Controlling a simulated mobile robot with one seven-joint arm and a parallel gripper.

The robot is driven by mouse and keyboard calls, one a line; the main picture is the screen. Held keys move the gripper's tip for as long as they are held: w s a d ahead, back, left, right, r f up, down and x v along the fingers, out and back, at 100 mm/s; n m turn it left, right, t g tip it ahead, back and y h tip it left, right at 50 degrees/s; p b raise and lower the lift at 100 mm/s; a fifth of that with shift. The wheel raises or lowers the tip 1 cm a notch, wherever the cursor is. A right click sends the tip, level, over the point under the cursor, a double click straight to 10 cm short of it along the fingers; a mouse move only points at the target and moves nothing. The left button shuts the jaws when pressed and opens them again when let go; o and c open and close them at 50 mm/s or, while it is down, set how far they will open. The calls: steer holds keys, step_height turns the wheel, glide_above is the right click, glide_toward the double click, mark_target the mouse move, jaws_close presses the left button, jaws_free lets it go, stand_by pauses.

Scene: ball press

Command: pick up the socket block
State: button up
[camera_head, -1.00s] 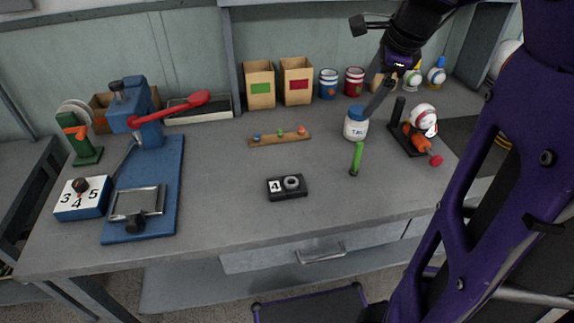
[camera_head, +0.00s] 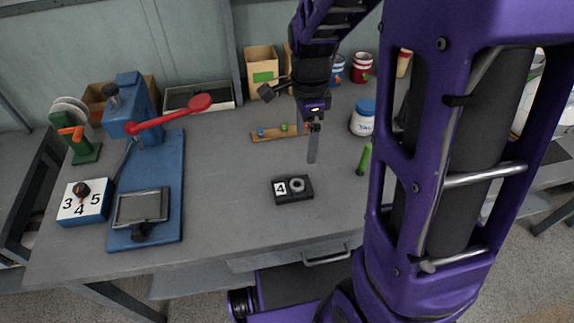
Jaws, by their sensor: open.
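The socket block (camera_head: 292,197) is a small black block with a white "4" label on its left and a round metal ring on its right. It lies on the grey workbench near the front edge, in the middle of the head view. My gripper (camera_head: 312,155) is open and empty. It points down over the bench, above and slightly behind and to the right of the block, apart from it. The fingers overlap in this view, so the gap between them is hard to see.
A blue press (camera_head: 152,170) with a red lever stands at left, beside a numbered dial box (camera_head: 84,203). A wooden strip with small balls (camera_head: 270,135) lies behind my gripper. The bench around the block is clear.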

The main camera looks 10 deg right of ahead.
steer(key=b, duration=0.2)
glide_above(299, 186)
steer(key=f, duration=1.1)
steer(key=shift+s+d+f, duration=0.1)
steer(key=shift+d+f, duration=0.05)
steer(key=shift+d, duration=0.25)
steer(key=f, duration=0.5)
steer(key=shift+a+f, duration=0.1)
steer(key=shift+a, duration=0.25)
steer(key=c, duration=1.2)
